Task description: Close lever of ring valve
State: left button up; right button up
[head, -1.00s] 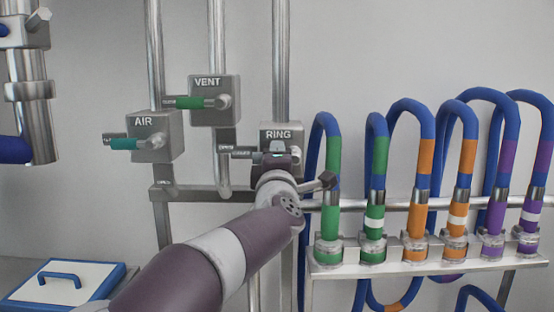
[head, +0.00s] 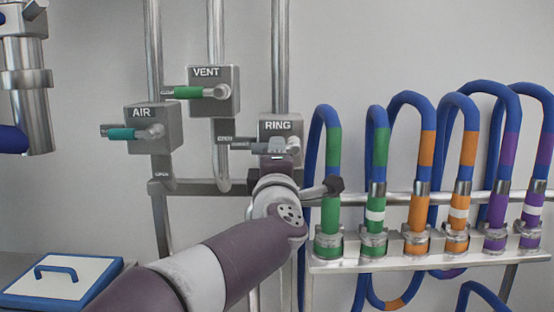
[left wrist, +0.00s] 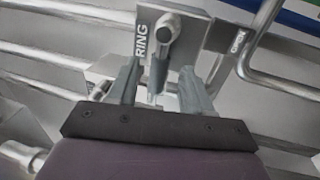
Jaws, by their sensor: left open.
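The ring valve is a grey box (head: 281,125) marked RING on a vertical pipe; it also shows in the left wrist view (left wrist: 142,45). Its grey lever (head: 245,141) points left in the head view, level. In the left wrist view the lever (left wrist: 157,75) hangs from a round knob down between my fingers. My left gripper (head: 272,156) is in front of the box, partly hiding it. Its fingers (left wrist: 159,82) are open, one on each side of the lever, with gaps visible. My right gripper is in neither view.
The vent valve (head: 213,88), with a green lever, is above left. The air valve (head: 154,126), with a teal lever, is farther left. A rack (head: 420,252) of coloured hose ends stands close on the right. A white-topped blue-edged lid (head: 62,280) is at lower left.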

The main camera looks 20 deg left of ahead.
pick_arm(q)
jog(key=b+v, duration=0.1)
jog(key=v, duration=0.6)
jog(key=shift+s+b, duration=0.25)
jog(key=shift+b, duration=0.1)
